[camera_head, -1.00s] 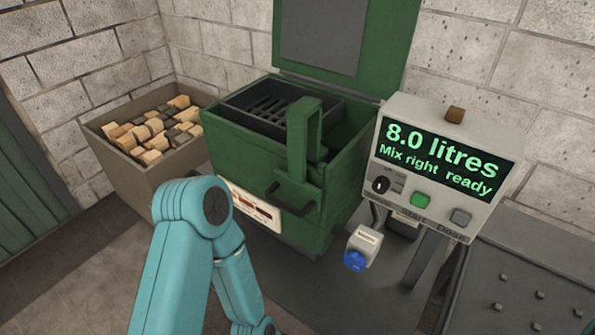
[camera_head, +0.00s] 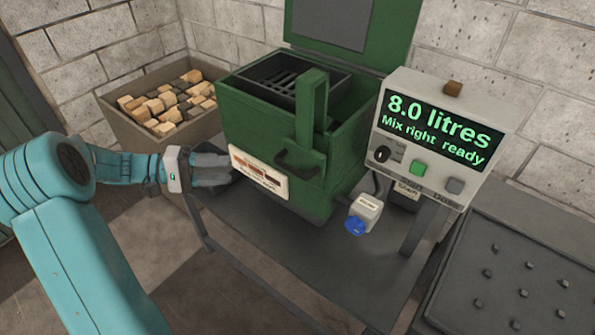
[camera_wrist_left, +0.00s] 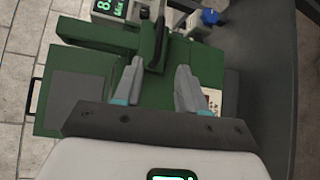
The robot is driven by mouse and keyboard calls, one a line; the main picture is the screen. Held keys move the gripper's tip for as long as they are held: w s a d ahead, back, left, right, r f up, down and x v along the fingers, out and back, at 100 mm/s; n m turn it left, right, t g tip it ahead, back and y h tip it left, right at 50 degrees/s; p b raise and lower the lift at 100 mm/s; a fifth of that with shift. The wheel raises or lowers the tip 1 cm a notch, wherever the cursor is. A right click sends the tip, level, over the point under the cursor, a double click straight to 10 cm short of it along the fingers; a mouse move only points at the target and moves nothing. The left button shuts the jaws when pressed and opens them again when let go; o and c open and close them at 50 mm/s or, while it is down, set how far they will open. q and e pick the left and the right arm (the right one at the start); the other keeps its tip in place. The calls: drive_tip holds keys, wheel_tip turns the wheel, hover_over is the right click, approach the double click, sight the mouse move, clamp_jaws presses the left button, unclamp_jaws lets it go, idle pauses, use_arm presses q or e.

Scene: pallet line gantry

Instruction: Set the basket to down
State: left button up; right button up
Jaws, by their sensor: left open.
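The dark slotted basket (camera_head: 283,83) sits high in the green tank (camera_head: 265,130), near its top rim. A green upright arm (camera_head: 310,120) at the tank's front carries a black handle (camera_head: 296,164). My left gripper (camera_head: 232,169) is at the left of the tank's front, beside the label and left of the handle. In the left wrist view its two fingers (camera_wrist_left: 160,67) are apart with nothing held between them, and the black handle (camera_wrist_left: 158,45) shows just beyond the tips. The basket is not clear in that view. My right gripper is not in view.
A bin of blocks (camera_head: 125,125) stands left of the tank. A control box (camera_head: 430,150) reading "8.0 litres, Mix right ready" stands at the right. A blue-knobbed valve (camera_head: 357,224) juts out at the front right. The green lid (camera_head: 385,30) stands open behind.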

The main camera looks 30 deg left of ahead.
sight(291, 167)
use_arm(q)
drive_tip(key=p+x, duration=0.3)
drive_tip(key=x, duration=1.1)
drive_tip(key=shift+w+d+p, duration=0.15)
drive_tip(key=shift+w+p, duration=0.25)
drive_tip(key=shift+w, duration=0.1)
drive_tip(key=shift+w+d+f, duration=0.1)
drive_tip(key=shift+w+d, duration=0.1)
drive_tip(key=shift+d, duration=0.1)
drive_tip(key=shift+w+d, duration=0.1)
drive_tip(key=shift+d, duration=0.05)
drive_tip(key=shift+w+f, duration=0.15)
drive_tip(key=shift+f, duration=0.05)
clamp_jaws()
